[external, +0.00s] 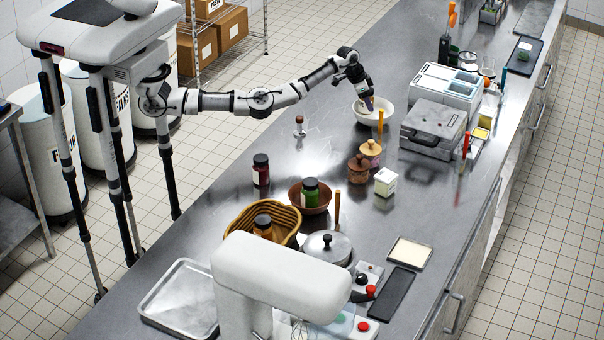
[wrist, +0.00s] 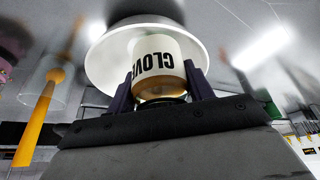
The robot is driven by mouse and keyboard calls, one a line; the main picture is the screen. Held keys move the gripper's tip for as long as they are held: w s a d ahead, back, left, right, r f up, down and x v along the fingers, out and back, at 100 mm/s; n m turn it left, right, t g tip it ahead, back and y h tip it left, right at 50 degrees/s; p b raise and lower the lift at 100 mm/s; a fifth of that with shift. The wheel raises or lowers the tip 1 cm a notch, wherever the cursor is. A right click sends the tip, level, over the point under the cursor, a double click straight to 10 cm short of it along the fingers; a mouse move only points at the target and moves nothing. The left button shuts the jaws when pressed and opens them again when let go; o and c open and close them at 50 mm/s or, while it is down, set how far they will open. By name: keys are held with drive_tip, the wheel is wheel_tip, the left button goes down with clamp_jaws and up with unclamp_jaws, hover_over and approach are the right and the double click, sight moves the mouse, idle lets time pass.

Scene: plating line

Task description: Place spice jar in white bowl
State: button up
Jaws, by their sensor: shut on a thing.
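The spice jar has a pale label reading "CLOVE" in the wrist view (wrist: 155,55). My gripper (external: 364,92) is shut on the jar, with one dark finger on each side of it. The white bowl (external: 388,117) stands on the steel counter under my gripper. In the external view the jar hangs at the bowl's opening; I cannot tell whether it touches the bowl. The white bowl (wrist: 100,65) shows behind the jar in the wrist view. The jar's far end is hidden there.
An orange-handled upright tool (external: 380,122) stands close to the bowl's front. A grey press-like appliance (external: 434,126) is to the right. Wooden lidded pots (external: 359,170), a dark-lidded jar (external: 261,170) and a brown bowl (external: 322,207) stand nearer. The counter left of the bowl is mostly clear.

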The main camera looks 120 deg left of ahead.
drive_tip(key=shift+f, duration=0.15)
drive_tip(key=shift+f, duration=0.5)
drive_tip(key=o, duration=0.9)
drive_tip(key=shift+c, duration=0.2)
drive_tip(key=shift+r, duration=0.3)
drive_tip(key=b+v, duration=0.3)
drive_tip(key=v, duration=0.9)
drive_tip(key=shift+r, duration=0.3)
